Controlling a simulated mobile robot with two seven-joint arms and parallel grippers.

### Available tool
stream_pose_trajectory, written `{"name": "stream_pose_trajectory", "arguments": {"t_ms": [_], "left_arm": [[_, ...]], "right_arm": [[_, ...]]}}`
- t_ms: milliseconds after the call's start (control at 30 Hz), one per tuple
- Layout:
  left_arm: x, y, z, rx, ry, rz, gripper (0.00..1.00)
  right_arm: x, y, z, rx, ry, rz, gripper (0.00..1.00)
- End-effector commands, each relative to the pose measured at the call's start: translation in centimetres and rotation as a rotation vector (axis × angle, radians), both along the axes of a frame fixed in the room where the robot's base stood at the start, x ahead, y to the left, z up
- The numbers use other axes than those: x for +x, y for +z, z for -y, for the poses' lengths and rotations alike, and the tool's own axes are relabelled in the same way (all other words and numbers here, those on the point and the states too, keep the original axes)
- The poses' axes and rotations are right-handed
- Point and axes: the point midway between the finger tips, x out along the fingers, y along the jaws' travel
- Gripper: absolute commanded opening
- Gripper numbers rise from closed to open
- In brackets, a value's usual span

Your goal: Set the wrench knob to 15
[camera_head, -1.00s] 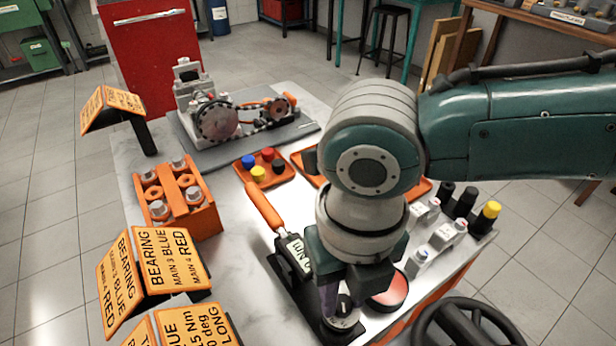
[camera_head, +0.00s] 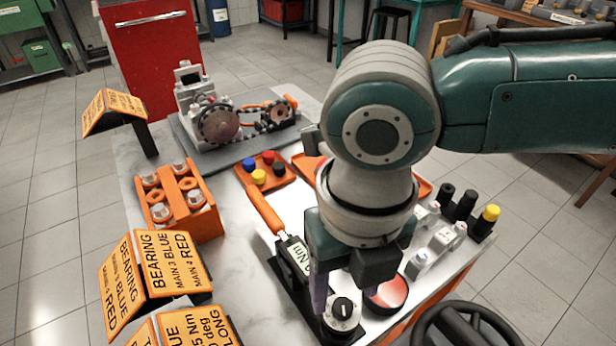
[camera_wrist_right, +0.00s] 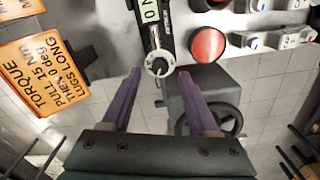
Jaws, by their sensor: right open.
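The torque wrench (camera_head: 295,254) lies in a black holder, with an orange handle (camera_head: 264,210) and a small display showing "Nm"; its full number is unclear. Its round pale knob (camera_head: 343,312) is at the near end, and the setting on it is too small to read. In the right wrist view the knob (camera_wrist_right: 159,64) shows just beyond the gap between the purple fingers. My right gripper (camera_wrist_right: 158,76) is open and empty. In the head view my right gripper (camera_head: 342,290) hangs beside and above the knob, partly hiding the area. My left gripper is not in view.
A red button (camera_head: 388,294) sits right of the knob. Orange instruction cards (camera_head: 175,262) stand at left, one giving a 15 Nm torque. Switches and black and yellow caps (camera_head: 490,212) are at right. An orange block (camera_head: 180,200) and colored-cap tray (camera_head: 266,170) lie farther back.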

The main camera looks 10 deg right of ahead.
Motion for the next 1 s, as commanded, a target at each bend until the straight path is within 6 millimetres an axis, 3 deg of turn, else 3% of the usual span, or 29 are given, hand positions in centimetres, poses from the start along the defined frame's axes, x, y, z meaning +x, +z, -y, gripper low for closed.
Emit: {"name": "stream_pose_trajectory", "arguments": {"t_ms": [200, 400, 867, 1000], "left_arm": [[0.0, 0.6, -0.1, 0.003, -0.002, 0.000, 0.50], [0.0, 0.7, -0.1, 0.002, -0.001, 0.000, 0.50], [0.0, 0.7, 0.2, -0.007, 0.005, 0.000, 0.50], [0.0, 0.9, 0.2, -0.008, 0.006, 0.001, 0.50]], "right_arm": [[0.1, 4.7, 0.0, 0.002, 0.001, 0.004, 0.60], [0.1, 6.8, 0.0, 0.000, -0.001, 0.001, 0.60], [0.0, 7.1, 0.0, 0.000, -0.001, 0.000, 0.60], [-0.8, 7.0, -1.3, 0.039, -0.055, -0.002, 0.60]]}}
